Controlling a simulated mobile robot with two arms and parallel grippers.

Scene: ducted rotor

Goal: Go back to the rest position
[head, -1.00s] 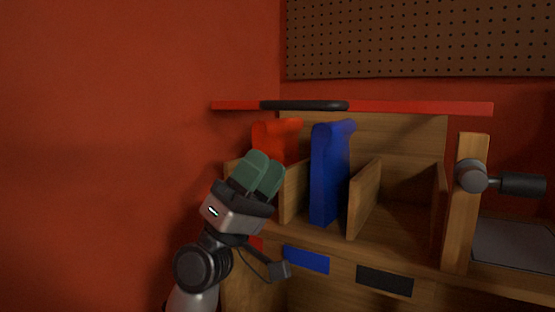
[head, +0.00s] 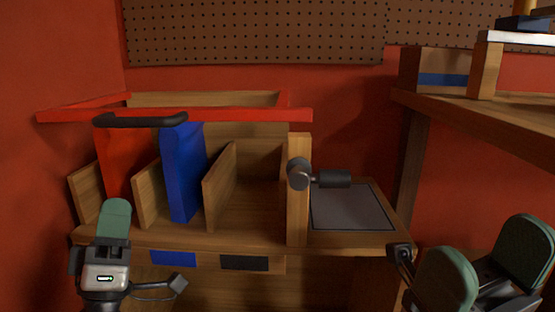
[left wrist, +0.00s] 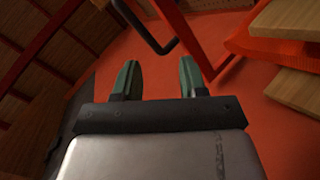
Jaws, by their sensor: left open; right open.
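My left gripper (head: 115,218) is at the lower left in the head view, pointing up in front of the wooden rack (head: 218,192). Its green fingers overlap there, but the left wrist view shows them apart and empty (left wrist: 160,80). My right gripper (head: 485,262) is at the lower right in the head view. Its two green fingers are wide apart with nothing between them. A red piece (head: 115,158) and a blue piece (head: 182,175) stand upright in the rack, clear of the right gripper.
A red bar frame (head: 235,114) with a black handle (head: 140,120) spans above the rack. A wooden post (head: 298,225) carries a dark clamp-like part (head: 333,179) beside a grey pad (head: 350,208). A wooden shelf (head: 480,116) juts out at the right, above my right gripper.

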